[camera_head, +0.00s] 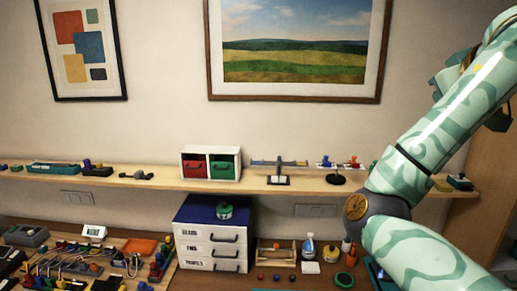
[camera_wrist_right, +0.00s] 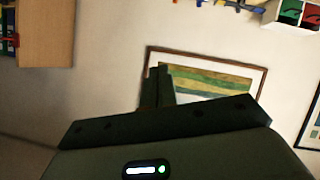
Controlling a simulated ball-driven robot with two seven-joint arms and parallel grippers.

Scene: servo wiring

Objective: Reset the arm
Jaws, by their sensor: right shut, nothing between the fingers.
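My right arm (camera_head: 430,150), pale green with a wavy teal pattern, rises along the right side of the head view. It bends at a dark joint with a bronze cap and runs up to the top right corner. My right gripper (camera_wrist_right: 160,75) shows in the right wrist view as dark fingers shut together with nothing between them. It is raised in front of the wall, with the landscape picture (camera_wrist_right: 215,85) behind it and apart from it. My left gripper is in neither view.
A wooden shelf (camera_head: 260,184) carries a white box with red and green drawers (camera_head: 211,165) and small models. Below, a table holds a white drawer unit with a blue top (camera_head: 200,211), tools and small parts.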

